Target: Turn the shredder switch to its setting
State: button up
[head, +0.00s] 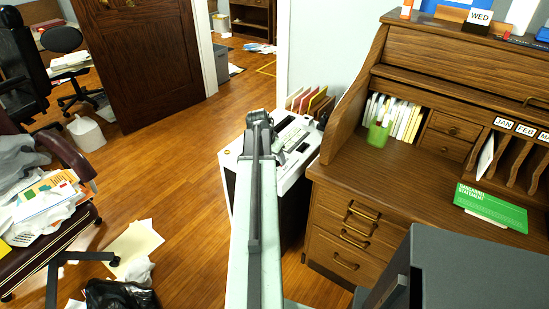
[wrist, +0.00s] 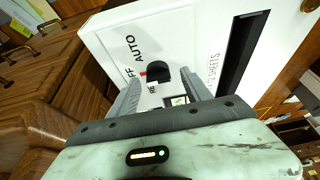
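The shredder (head: 297,163) has a white top and dark body and stands left of the roll-top desk in the head view; my arm hides part of it. In the wrist view its white panel (wrist: 195,40) carries a black rounded switch knob (wrist: 160,72), with "AUTO", a partly hidden "FF" and "RE" lettering around it. A small red mark lies left of the knob. Contact with the knob is not clear.
The wooden roll-top desk (head: 365,190) stands close on the right, with a green booklet (head: 491,207) on it. A dark slot (wrist: 243,50) runs along the shredder top. Papers and a black bag (head: 120,295) lie on the floor at left; the middle floor is clear.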

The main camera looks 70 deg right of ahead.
jog(key=p+v, duration=0.7)
jog(key=shift+a+r, duration=0.2)
jog(key=shift+r, duration=0.15)
jog(key=shift+w, duration=0.15)
